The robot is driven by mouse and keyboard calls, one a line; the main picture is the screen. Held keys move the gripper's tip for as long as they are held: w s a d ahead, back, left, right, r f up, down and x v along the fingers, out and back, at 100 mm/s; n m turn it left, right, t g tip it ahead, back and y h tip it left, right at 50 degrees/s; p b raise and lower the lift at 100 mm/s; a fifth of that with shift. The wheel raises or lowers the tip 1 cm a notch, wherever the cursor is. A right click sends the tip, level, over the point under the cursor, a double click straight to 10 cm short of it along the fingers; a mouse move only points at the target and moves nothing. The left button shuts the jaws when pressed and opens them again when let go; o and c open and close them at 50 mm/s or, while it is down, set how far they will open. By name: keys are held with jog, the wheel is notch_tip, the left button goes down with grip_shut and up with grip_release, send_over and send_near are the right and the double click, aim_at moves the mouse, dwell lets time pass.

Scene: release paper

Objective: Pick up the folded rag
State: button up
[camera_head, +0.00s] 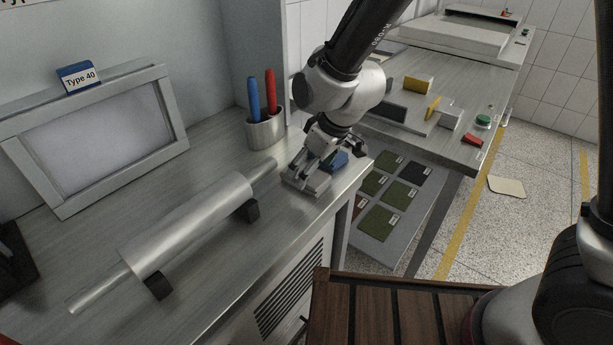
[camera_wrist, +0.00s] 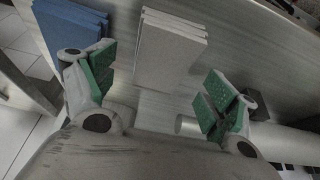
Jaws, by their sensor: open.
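A light grey folded rag (camera_wrist: 170,50) shows its stacked layers in the wrist view, ahead of and between the two green-padded fingers of my gripper (camera_wrist: 160,92). The fingers are wide apart with nothing between the pads. A blue folded rag (camera_wrist: 68,32) lies to the left of it, beyond the left finger. In the head view my gripper (camera_head: 325,162) points down over the right end of the metal counter. The grey rag (camera_head: 312,186) and the blue rag (camera_head: 338,161) show there, partly hidden by the fingers.
A metal roller (camera_head: 190,225) on black supports lies left of the rags. A cup (camera_head: 265,130) with a red and a blue pen stands behind. A framed panel (camera_head: 95,140) is at the left. A second bench (camera_head: 450,120) and green samples (camera_head: 380,222) are at the right.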

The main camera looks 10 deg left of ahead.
jog(key=shift+x, duration=1.4)
jog(key=c, duration=1.1)
jog(key=shift+o, duration=0.2)
jog(key=shift+r, duration=0.15)
notch_tip(320, 180, up, 10)
